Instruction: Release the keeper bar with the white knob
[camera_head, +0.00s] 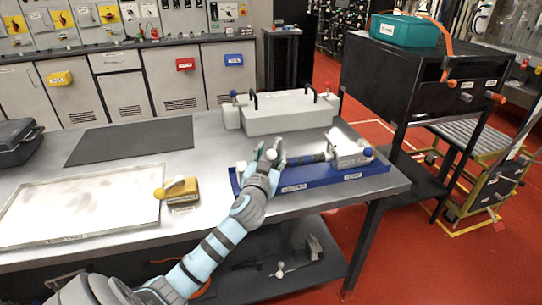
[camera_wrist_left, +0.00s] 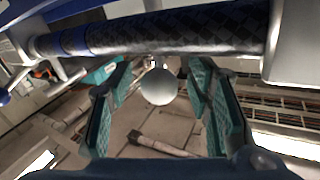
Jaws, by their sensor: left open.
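A white ball knob (camera_wrist_left: 158,87) sits between the fingers of my left gripper (camera_wrist_left: 160,100) in the left wrist view. The gripper is open, and a gap shows on both sides of the knob. In the head view the left gripper (camera_head: 268,160) is over the left part of the blue tray (camera_head: 318,183), and its fingers largely cover the knob. A dark textured bar (camera_wrist_left: 180,35) with a blue band crosses the top of the wrist view. In the head view this bar (camera_head: 305,159) runs toward a white block (camera_head: 348,152). How the knob's keeper bar is seated is hidden.
A blue knob (camera_head: 368,152) is at the tray's right end. A grey case (camera_head: 290,115) with black handles stands behind the tray. A yellow block (camera_head: 183,191) with a yellow knob lies left of my arm. A dark mat (camera_head: 130,140) and a pale panel (camera_head: 80,205) lie at left.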

